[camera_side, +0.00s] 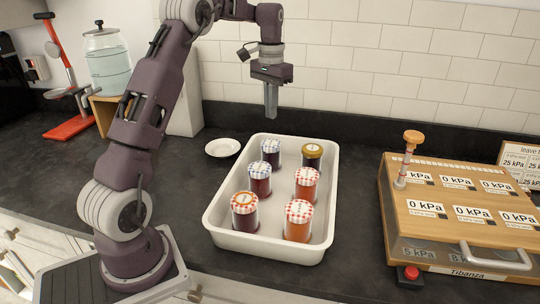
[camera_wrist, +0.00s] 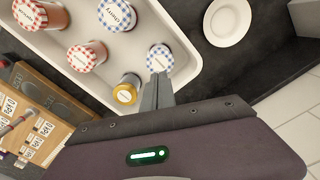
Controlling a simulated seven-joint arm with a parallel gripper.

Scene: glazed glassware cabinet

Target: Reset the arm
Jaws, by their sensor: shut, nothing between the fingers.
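My gripper (camera_side: 271,112) is shut and empty, pointing straight down in the air above the back edge of the white tray (camera_side: 212,212). Its shut fingers (camera_wrist: 157,92) show in the wrist view, just in front of a blue-checked jar lid (camera_wrist: 160,58). The fingertips are well above the jars in the side view and touch nothing. My arm rises from its base at the left and bends over to the right.
The tray holds several lidded jars, one with a gold lid (camera_side: 312,150). A small white saucer (camera_side: 223,147) lies left of the tray. A wooden box with pressure readouts and a handle (camera_side: 458,210) stands at right, with a red button (camera_side: 411,274). A tiled wall (camera_side: 350,60) is behind.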

